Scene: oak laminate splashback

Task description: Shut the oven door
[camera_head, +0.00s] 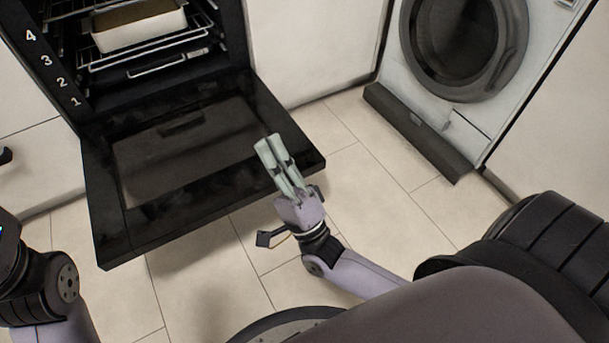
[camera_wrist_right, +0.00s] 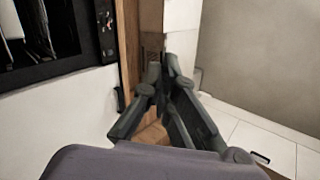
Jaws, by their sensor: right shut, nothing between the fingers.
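The black oven door (camera_head: 195,165) is hinged wide open, lying out in front of the oven (camera_head: 160,60) in the head view. Its front edge faces me. My right gripper (camera_head: 270,145) is shut and empty. In the head view its fingers overlap the right part of the door; I cannot tell whether they touch it. In the right wrist view the right gripper (camera_wrist_right: 165,75) points at a wooden post and a white surface, with part of a black appliance at upper left. My left arm shows at the lower left of the head view, but its gripper is out of frame.
Inside the oven a light baking tin (camera_head: 140,30) sits on a wire rack (camera_head: 145,58). A washing machine (camera_head: 460,60) with a dark plinth stands at upper right. The tiled floor (camera_head: 365,185) between door and washer is clear.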

